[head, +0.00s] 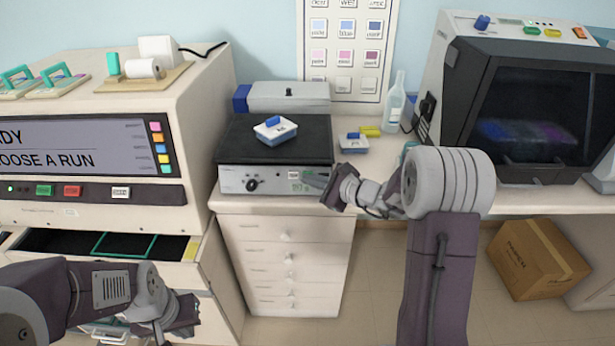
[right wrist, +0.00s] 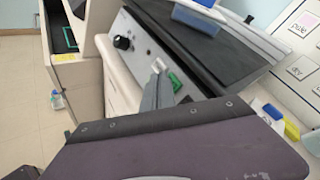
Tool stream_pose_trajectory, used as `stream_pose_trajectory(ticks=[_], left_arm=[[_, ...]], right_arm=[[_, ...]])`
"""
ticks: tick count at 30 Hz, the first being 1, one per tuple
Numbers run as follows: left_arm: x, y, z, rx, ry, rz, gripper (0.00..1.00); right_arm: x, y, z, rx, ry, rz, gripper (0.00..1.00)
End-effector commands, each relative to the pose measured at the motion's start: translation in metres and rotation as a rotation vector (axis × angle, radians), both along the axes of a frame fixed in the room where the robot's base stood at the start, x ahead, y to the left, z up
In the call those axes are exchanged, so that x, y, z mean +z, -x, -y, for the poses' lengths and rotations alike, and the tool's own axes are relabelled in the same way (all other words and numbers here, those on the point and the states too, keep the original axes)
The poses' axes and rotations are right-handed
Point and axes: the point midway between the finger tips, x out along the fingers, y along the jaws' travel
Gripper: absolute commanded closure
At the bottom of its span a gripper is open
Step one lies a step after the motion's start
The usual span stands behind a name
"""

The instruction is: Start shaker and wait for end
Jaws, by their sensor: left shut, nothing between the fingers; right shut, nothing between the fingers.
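The shaker (head: 240,176) stands on the counter, with a dark flat top and a light front panel holding a black knob, a white button and a green display. A white dish with a blue-handled lid (head: 275,131) sits on its top. My right gripper (head: 310,180) is shut and empty, its tips at the front panel close to the button and display; I cannot tell if they touch. In the right wrist view the grey fingers (right wrist: 155,92) point at the panel beside the white button (right wrist: 158,66) and green display (right wrist: 174,82). My left gripper (head: 190,318) is shut and empty at lower left.
A stainer machine (head: 110,215) with a lit screen and open drawer stands left. Right of the shaker are another small dish (head: 354,144), a yellow-green item (head: 370,130) and a bottle (head: 394,105). A dark-screened machine (head: 530,110) stands right. A cardboard box (head: 538,260) is on the floor.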

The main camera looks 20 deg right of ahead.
Motion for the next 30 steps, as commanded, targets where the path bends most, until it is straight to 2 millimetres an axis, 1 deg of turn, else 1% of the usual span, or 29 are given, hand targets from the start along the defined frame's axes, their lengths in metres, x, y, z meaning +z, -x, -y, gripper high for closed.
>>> stream_pose_trajectory(ticks=[3, 14, 30], left_arm=[[-0.0048, 0.0, 0.0, 0.0, 0.0, 0.0, 1.0], [-0.0041, 0.0, 0.0, 0.0, 0.0, 0.0, 1.0], [-0.0082, 0.0001, 0.0001, 0.0, 0.0, 0.0, 1.0]], right_arm=[[-0.0033, -0.0038, 0.0009, 0.001, 0.001, 0.0, 1.0], [-0.0023, -0.0044, 0.0011, 0.001, 0.0, -0.001, 1.0], [-0.0049, -0.0101, 0.0027, 0.0, 0.0, 0.0, 1.0]])
